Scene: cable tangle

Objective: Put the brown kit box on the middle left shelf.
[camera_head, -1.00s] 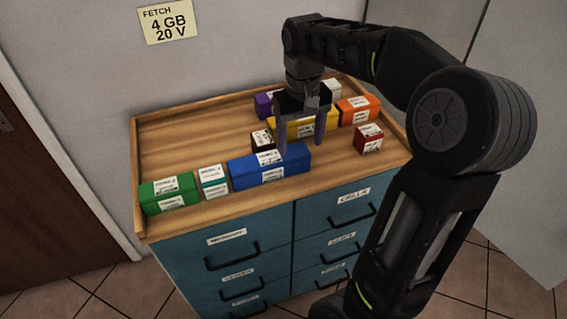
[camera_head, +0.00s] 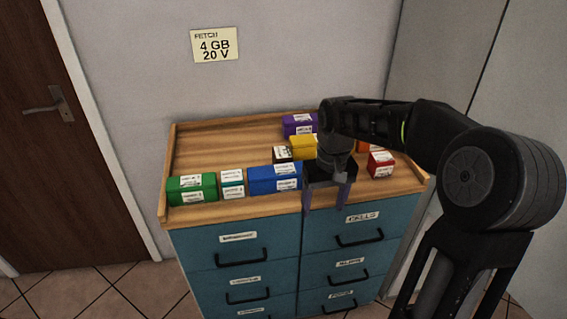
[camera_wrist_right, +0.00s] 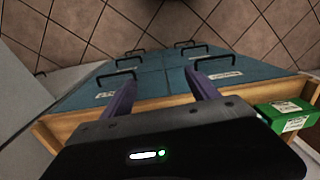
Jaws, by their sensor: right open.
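A small dark box (camera_head: 282,154) with a white label, which looks dark brown or black, stands on the wooden cabinet top (camera_head: 215,148), behind the blue box and beside the yellow one. Its lower part is hidden by the blue box. My right gripper (camera_head: 325,200) is open and empty, its fingers pointing down at the cabinet's front edge, to the right of the dark box and apart from it. In the right wrist view the open fingers (camera_wrist_right: 158,84) have only drawer fronts and floor beyond them. No shelf shows. My left gripper is not in view.
Green (camera_head: 191,189), white-teal (camera_head: 232,183) and blue (camera_head: 272,179) boxes line the front edge. Purple (camera_head: 298,124), yellow (camera_head: 303,146), orange (camera_head: 363,146) and red (camera_head: 380,164) boxes stand behind and right. Raised wooden rims edge the top; its back left is bare. A sign (camera_head: 215,45) hangs above.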

